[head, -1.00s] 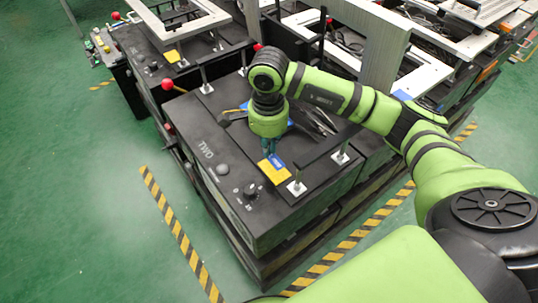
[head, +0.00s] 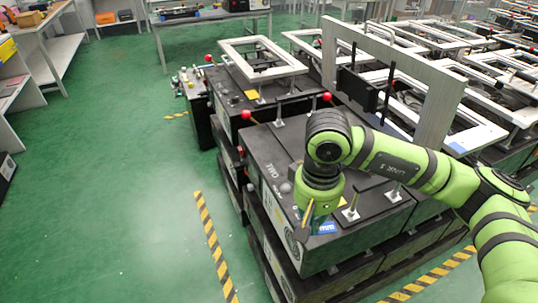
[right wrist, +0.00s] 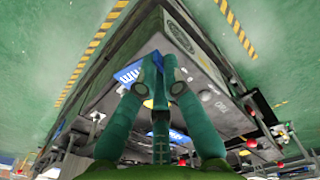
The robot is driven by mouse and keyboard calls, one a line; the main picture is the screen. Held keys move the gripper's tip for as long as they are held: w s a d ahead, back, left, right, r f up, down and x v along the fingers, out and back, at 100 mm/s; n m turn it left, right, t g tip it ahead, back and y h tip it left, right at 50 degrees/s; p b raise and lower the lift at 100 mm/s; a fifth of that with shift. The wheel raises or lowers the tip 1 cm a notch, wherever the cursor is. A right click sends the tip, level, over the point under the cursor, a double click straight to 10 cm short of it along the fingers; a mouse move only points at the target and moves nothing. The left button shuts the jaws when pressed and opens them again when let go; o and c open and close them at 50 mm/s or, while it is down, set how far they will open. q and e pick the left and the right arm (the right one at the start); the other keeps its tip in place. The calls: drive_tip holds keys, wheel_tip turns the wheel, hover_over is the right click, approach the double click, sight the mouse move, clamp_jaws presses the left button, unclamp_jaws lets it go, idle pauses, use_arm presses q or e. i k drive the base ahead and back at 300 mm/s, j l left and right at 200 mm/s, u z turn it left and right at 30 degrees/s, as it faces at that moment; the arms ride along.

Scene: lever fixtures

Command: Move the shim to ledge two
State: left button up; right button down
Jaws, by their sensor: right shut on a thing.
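My right gripper (head: 309,212) hangs over the front top of the near black fixture (head: 270,190), whose lettering appears to read TWO. It is shut on the shim, which shows only as a thin yellow-orange sliver (head: 308,208) at the fingertips. In the right wrist view, the teal fingers (right wrist: 160,65) are close together and a little yellow (right wrist: 148,103) shows between them. The fingers hide most of it. A blue patch with white letters (head: 327,228) lies just beside the fingertips, and it also shows in the right wrist view (right wrist: 128,74). My left gripper is out of view.
A tall grey frame (head: 440,105) stands behind my right arm. Another fixture with a pale frame (head: 262,42) stands further back. Green floor (head: 130,190) is clear at left.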

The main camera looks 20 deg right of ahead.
sight(261, 142)
drive_tip(key=i+j+z, duration=0.1)
drive_tip(key=i+j, duration=0.35)
drive_tip(key=i+j+z, duration=0.15)
drive_tip(key=i+j, duration=0.25)
drive_tip(key=j, duration=0.25)
drive_tip(key=i+l, duration=0.1)
drive_tip(key=i, duration=0.2)
drive_tip(key=i+l+z, duration=0.1)
drive_tip(key=i+l, duration=0.05)
drive_tip(key=i, duration=0.1)
